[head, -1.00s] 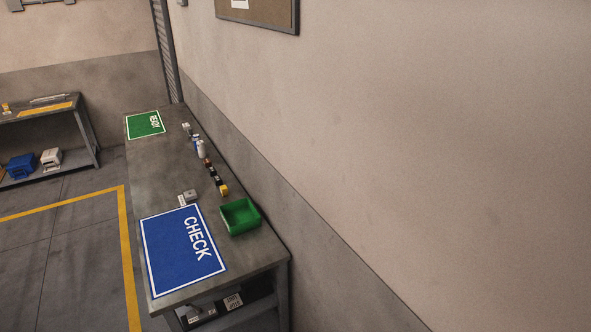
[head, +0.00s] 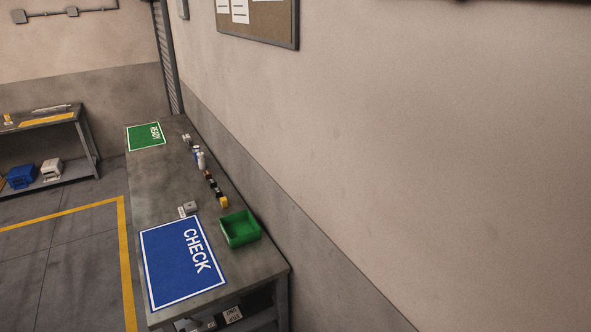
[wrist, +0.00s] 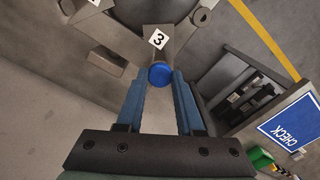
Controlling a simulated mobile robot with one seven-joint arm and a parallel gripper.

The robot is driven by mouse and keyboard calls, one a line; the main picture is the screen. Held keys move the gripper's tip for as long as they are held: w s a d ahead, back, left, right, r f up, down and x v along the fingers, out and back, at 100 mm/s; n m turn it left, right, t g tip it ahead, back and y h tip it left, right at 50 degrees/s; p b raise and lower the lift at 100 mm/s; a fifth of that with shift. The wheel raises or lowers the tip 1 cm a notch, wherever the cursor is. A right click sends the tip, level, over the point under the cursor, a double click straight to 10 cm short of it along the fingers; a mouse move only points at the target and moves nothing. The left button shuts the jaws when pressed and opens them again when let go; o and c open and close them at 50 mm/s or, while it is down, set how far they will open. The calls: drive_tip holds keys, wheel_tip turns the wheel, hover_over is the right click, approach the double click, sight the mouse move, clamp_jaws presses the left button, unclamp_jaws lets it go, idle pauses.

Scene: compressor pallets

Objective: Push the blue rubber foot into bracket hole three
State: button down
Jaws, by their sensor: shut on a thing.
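The blue rubber foot (wrist: 160,75) is a round blue disc in the wrist view. It sits between the tips of my gripper (wrist: 160,78), which is shut on it. Just beyond it is a grey metal bracket (wrist: 178,45) with a white label marked 3 (wrist: 158,39). The foot overlaps the bracket's near end in the picture. The hole itself is hidden, so I cannot tell whether the foot is in it or only in front of it. My gripper, the foot and the bracket are not in the head view.
In the head view, a long bench (head: 158,183) stands along the wall. It carries a blue CHECK mat (head: 167,262), a green READY mat (head: 146,144), a green bin (head: 240,229) and small items. The CHECK mat also shows in the wrist view (wrist: 290,128).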

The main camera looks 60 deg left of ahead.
drive_tip(key=shift+f+b, duration=0.45)
drive_tip(key=shift+f, duration=0.5)
drive_tip(key=shift+c, duration=2.3)
unclamp_jaws()
drive_tip(key=shift+r, duration=0.15)
